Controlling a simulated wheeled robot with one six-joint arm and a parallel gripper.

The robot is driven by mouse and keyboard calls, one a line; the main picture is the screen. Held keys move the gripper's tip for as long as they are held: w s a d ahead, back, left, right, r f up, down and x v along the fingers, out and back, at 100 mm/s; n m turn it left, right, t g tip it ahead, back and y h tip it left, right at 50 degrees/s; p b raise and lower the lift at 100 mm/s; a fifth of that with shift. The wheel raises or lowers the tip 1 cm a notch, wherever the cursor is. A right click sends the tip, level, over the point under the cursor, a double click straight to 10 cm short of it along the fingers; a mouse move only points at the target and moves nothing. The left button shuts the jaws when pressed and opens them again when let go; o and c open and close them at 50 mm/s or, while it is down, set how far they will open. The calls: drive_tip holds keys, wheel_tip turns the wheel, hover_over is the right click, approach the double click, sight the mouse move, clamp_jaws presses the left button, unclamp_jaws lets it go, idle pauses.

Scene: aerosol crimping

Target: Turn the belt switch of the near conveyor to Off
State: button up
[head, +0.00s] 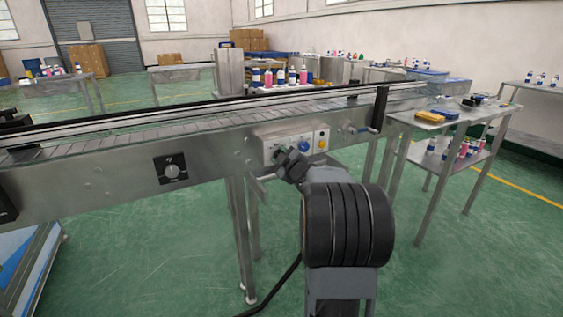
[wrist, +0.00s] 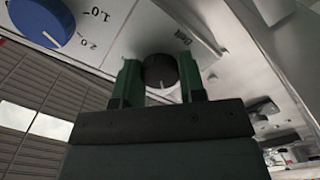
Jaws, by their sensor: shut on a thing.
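The near conveyor (head: 110,178) runs across the head view, with a light control panel (head: 322,137) on its side. In the wrist view, the belt switch (wrist: 159,70) is a round black knob with a white pointer mark towards the bottom of the picture. A printed label, which looks like "Belt", is beside it. My gripper (head: 281,157) is at the panel's lower left. In the wrist view its green fingers (wrist: 159,78) stand on either side of the switch and are shut on it. The switch is hidden behind my gripper in the head view.
A blue dial (wrist: 42,20) with printed numbers sits near the switch; it also shows on the panel (head: 303,146). A yellow button (head: 321,143) is to its right. A steel table (head: 428,124) stands at right.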

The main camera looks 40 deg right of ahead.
idle(0.4)
drive_tip(key=o, duration=0.9)
drive_tip(key=shift+s, duration=0.1)
drive_tip(key=s, duration=0.4)
drive_tip(key=s+a+p, duration=0.1)
drive_tip(key=s, duration=0.4)
drive_tip(key=s+a+p, duration=0.1)
drive_tip(key=s, duration=0.3)
drive_tip(key=shift+s, duration=0.3)
